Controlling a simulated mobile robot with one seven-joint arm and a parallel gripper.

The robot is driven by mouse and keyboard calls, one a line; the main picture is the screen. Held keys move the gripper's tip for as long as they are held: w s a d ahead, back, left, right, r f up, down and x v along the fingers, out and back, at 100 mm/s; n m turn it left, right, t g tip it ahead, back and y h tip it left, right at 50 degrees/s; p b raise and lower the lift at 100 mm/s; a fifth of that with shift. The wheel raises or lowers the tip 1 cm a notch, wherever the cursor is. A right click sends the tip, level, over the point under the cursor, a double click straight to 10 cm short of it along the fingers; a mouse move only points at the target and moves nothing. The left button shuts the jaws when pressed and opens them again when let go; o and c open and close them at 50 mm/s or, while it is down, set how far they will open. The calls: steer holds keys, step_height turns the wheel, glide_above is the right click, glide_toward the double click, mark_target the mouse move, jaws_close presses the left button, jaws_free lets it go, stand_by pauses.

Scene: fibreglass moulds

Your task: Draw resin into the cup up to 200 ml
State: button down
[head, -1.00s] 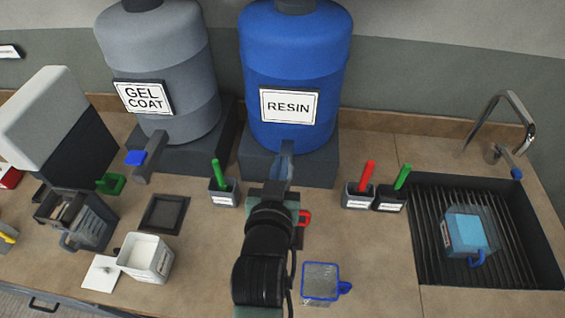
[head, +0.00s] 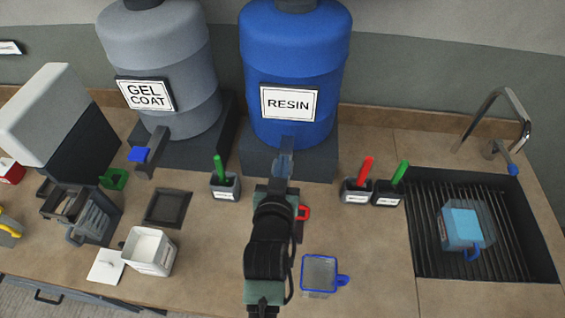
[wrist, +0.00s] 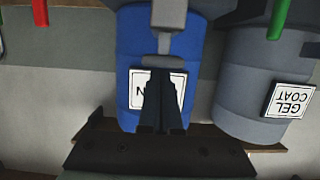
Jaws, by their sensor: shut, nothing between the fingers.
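The blue resin drum (head: 297,50) stands at the back with its RESIN label; it also shows in the wrist view (wrist: 135,45). A grey tap (wrist: 165,43) shows in front of the drum in the wrist view. My gripper (head: 286,160) is shut and empty, in front of the drum's lower part where the tap is; whether it touches the tap I cannot tell. Its fingers (wrist: 162,85) overlap the label in the wrist view. A red handle (head: 303,212) shows beside my arm; what it belongs to is mostly hidden. A clear blue-rimmed cup (head: 319,272) stands right of my arm.
The gel coat drum (head: 160,55) stands left of the resin drum. Small holders with a green stick (head: 224,186), a red stick (head: 356,190) and another green stick (head: 390,192) flank my arm. A blue cup (head: 462,228) sits in the sink (head: 425,255). A white container (head: 149,252) stands left.

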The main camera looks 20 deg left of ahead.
steer(key=shift+f+b, duration=0.85)
steer(key=shift+f, duration=0.35)
stand_by(3.1)
stand_by(1.7)
steer(key=shift+r+p, duration=0.4)
steer(key=shift+r, duration=0.05)
steer(key=r+p, duration=0.1)
steer(key=r, duration=0.1)
steer(key=r+p, duration=0.1)
steer(key=shift+s+d+r, duration=0.1)
steer(key=shift+s+r, duration=0.1)
steer(key=shift+r, duration=0.15)
steer(key=b+v, duration=0.2)
steer(key=v, duration=0.7)
steer(key=shift+s+b, duration=0.25)
steer(key=shift+b, duration=0.1)
